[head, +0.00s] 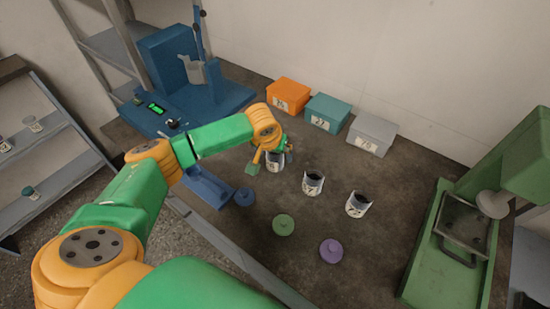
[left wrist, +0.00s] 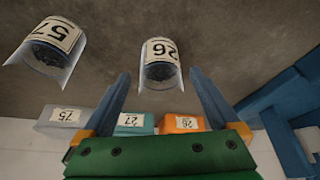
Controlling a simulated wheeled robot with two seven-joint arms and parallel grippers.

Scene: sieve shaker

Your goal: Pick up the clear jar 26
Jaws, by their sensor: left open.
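The clear jar 26 (left wrist: 160,72) has a white label and dark contents. It shows upside down in the left wrist view, in the gap between the fingertips of my left gripper (left wrist: 160,76). My left gripper is open, with a visible gap on each side of the jar. I cannot tell how far the jar reaches in between the fingers. In the head view jar 26 (head: 275,164) stands on the dark bench top, partly hidden by my left gripper (head: 262,161). My right gripper is not in view.
Jar 57 (left wrist: 54,42) stands beside jar 26, with another clear jar (head: 357,204) further right. Green (head: 283,225), purple (head: 331,251) and blue (head: 244,197) lids lie in front. Orange (head: 289,94), teal (head: 327,113) and grey (head: 372,134) boxes line the wall. A green machine (head: 450,250) stands right.

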